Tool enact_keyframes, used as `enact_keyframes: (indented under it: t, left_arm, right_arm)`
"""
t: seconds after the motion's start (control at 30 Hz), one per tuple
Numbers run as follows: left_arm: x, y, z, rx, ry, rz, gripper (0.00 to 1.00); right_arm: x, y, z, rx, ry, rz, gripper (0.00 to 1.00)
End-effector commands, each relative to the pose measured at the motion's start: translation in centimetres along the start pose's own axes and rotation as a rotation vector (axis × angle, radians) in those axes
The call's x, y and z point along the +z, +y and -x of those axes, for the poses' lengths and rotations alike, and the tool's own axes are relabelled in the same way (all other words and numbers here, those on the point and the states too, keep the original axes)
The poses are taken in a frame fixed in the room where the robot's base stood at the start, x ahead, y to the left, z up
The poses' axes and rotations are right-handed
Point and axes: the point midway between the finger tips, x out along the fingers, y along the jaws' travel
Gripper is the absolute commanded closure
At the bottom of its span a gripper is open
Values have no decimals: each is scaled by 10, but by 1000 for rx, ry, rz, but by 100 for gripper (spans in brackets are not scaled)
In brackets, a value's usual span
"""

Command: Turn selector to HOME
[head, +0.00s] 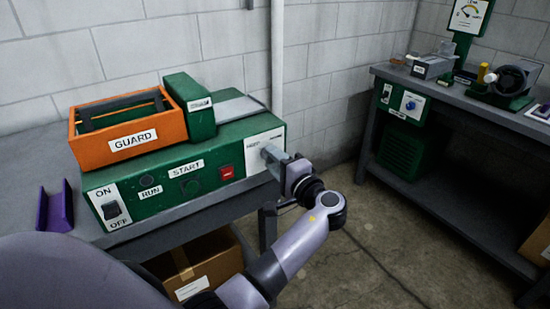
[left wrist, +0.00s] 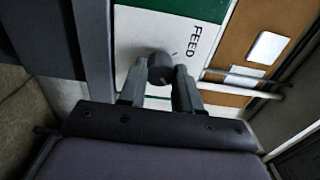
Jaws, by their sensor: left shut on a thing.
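The selector is a dark round knob (left wrist: 160,64) on a white plate, seen in the left wrist view. The word FEED is printed beside it; I cannot read a HOME mark there. In the head view the white plate (head: 254,142) is at the right end of the green machine's front (head: 150,192), and the knob is hidden by my gripper. My left gripper (head: 272,157) reaches the plate from the right. In the left wrist view its two fingers are shut on the knob, one on each side. My right gripper is not in view.
An orange GUARD frame (head: 105,150) sits on the machine. A purple bracket (head: 56,207) lies at left. A second bench (head: 455,108) stands at right, with open floor between.

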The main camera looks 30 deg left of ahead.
Motion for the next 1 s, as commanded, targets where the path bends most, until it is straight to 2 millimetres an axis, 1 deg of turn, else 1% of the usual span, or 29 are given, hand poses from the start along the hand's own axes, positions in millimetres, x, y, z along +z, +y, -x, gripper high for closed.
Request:
enact_keyframes:
  t: [0.43, 0.47, 0.5, 0.53, 1.0]
  left_arm:
    - [0, -1, -1, -4, -1, -10, 97]
    - [0, -1, -1, -4, -1, -9, 57]
    - [0, -1, -1, -4, -1, -9, 44]
    - [0, -1, -1, -3, -1, -9, 41]
    - [0, 0, -1, -1, 0, -8, 41]
  right_arm:
    - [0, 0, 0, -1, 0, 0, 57]
    - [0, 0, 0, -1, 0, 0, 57]
    - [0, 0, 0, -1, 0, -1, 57]
    - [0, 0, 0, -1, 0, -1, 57]
    - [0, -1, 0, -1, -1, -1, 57]
